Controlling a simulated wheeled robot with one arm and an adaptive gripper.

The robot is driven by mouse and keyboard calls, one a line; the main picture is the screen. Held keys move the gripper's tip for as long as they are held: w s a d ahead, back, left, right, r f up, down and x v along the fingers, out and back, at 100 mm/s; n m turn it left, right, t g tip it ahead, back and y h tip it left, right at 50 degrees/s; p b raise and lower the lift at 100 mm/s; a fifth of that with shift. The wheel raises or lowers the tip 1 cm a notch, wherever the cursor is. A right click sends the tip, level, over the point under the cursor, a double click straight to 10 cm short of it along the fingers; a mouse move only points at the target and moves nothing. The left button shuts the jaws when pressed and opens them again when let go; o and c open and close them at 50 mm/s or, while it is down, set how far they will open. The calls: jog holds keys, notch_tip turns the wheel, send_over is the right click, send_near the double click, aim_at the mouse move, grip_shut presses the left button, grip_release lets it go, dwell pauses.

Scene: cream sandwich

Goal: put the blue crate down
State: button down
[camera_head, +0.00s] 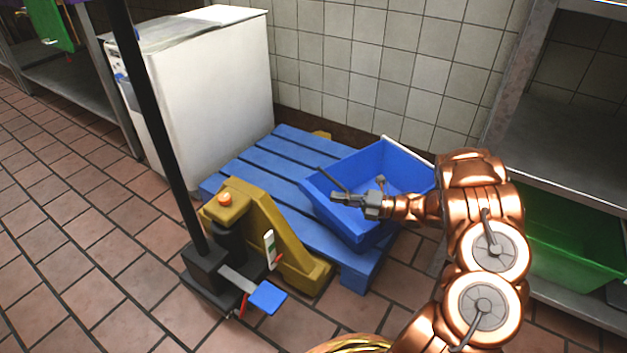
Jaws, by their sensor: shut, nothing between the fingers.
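The blue crate (370,236) is an open box at the right end of a blue slatted pallet (268,158). It looks tilted, and its near right part reaches toward the pallet's edge. I cannot tell whether its whole base rests on the slats. My gripper (338,198) is over the crate's open top, pointing left. Its fingers are shut with nothing between them. My copper arm comes in from the right and hides part of the crate's right side.
A yellow pallet jack (262,232) with a black handle stands at the pallet's near side. A white cabinet (205,95) stands behind left. A tiled wall (370,60) closes the back. A green bin (575,240) sits under a metal shelf at right. Floor at left is clear.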

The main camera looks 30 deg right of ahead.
jog(key=shift+w+r, duration=0.1)
